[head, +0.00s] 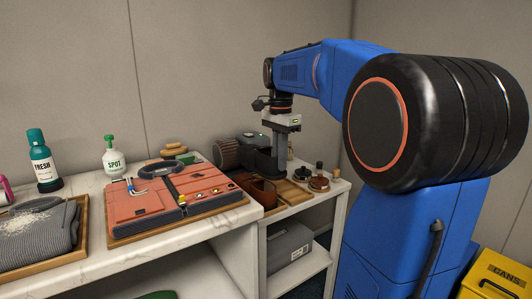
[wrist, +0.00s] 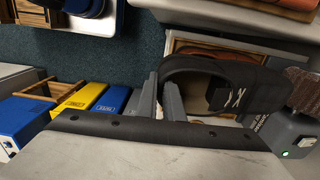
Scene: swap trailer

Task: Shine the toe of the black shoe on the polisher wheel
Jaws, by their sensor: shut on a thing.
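The black shoe (wrist: 258,85) with white lace marks lies across the middle right of the wrist view. My gripper (wrist: 160,98) is shut on its heel-side collar. The toe end points right, to the bristly brown polisher wheel (wrist: 303,90), close to it; I cannot tell whether they touch. The grey polisher body (wrist: 296,135) shows a green light. In the head view my gripper (head: 279,155) points down beside the polisher wheel (head: 228,153), holding the dark shoe (head: 264,160), which is partly hidden.
A brown shoe (head: 262,191) and small polish tins (head: 319,182) stand on the shelf top. A yellow bin (head: 500,275) is at lower right.

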